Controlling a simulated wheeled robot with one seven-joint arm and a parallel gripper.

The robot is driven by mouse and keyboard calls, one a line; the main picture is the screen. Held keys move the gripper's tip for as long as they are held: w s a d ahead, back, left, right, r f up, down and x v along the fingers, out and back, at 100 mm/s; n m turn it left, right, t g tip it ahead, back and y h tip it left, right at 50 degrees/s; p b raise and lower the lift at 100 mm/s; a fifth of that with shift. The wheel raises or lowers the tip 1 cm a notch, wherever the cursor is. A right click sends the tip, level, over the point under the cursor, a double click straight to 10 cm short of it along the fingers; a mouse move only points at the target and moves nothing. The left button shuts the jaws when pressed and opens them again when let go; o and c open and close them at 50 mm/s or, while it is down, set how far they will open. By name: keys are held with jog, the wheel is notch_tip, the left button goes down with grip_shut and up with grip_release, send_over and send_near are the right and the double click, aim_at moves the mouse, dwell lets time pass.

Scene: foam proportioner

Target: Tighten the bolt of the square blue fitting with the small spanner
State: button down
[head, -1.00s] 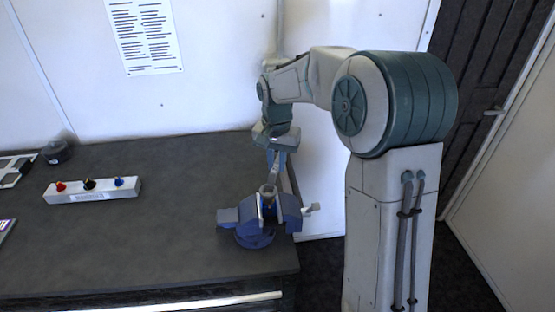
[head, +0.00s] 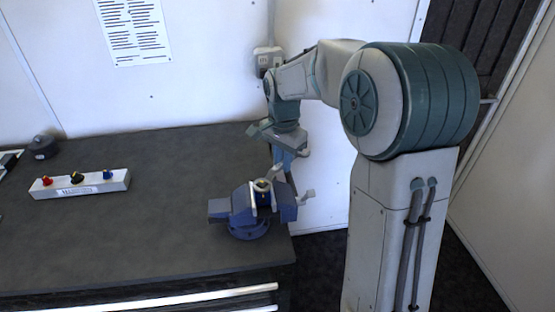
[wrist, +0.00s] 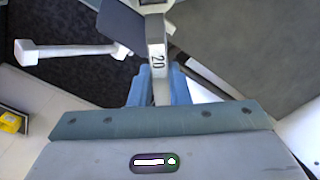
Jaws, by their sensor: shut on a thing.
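My gripper (head: 280,161) is shut on a pale metal spanner, above the back right of the blue vise (head: 248,222). In the wrist view the spanner (wrist: 157,58) stands between the blue fingers, marked "20"; its far end is cut off by the top edge. In the head view most of the spanner is hidden. A pale ring-shaped piece (head: 262,186) shows at the top of the vise jaws. A white block (head: 78,190) with red, black and blue knobs (head: 108,174) lies on the bench at left. I cannot tell which part is the square blue fitting's bolt.
The dark bench (head: 160,235) is clear between the white block and the vise. The vise handle (wrist: 70,51) sticks out past the bench's right edge. A wall with a socket (head: 266,58) stands behind. A yellow item (wrist: 10,122) is on the floor.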

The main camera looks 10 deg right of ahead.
jog(key=shift+s+d+m+b, duration=0.25)
jog(key=shift+s+m, duration=0.1)
jog(key=shift+m, duration=0.2)
jog(key=shift+s+d+m+b, duration=0.1)
jog(key=shift+s+d+m, duration=0.2)
jog(key=shift+m, duration=0.25)
jog(key=s+m, duration=0.1)
jog(key=s+m+b, duration=0.1)
jog(key=m, duration=0.1)
jog(key=shift+d, duration=0.3)
jog(key=s+m+b, duration=0.1)
jog(key=s+m, duration=0.1)
jog(key=shift+d+m, duration=0.1)
jog(key=shift+m, duration=0.3)
jog(key=shift+s+m+b, duration=0.3)
jog(key=shift+s+m, duration=0.45)
jog(key=shift+m, duration=0.45)
jog(key=shift+w+n+p, duration=0.4)
jog(key=shift+w+n, duration=0.25)
jog(key=shift+n, duration=0.25)
notch_tip(320, 180, up, 6)
jog(key=p, duration=0.4)
